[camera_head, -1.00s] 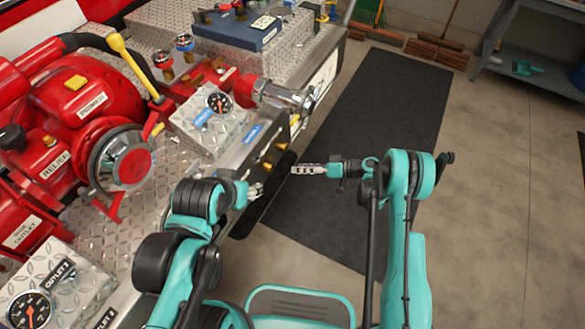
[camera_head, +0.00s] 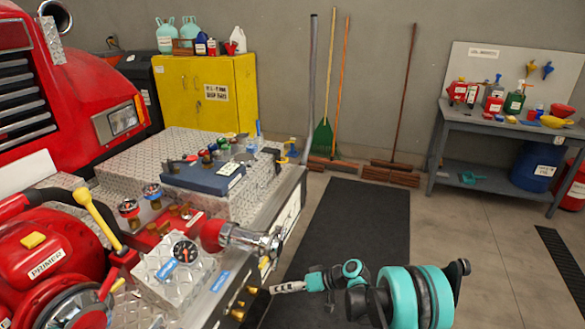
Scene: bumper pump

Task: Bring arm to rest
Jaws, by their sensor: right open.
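My right arm comes in from the lower right in the head view. Its right gripper (camera_head: 284,287) points left, open and empty, near the front edge of the pump bumper. It hangs over the dark floor mat, below the chrome outlet. The gap between its fingers is small in the picture. My left arm and left gripper are out of view. The task names no other object.
The black mat (camera_head: 350,225) is clear. A yellow cabinet (camera_head: 207,105), brooms and a grey workbench (camera_head: 500,130) stand behind.

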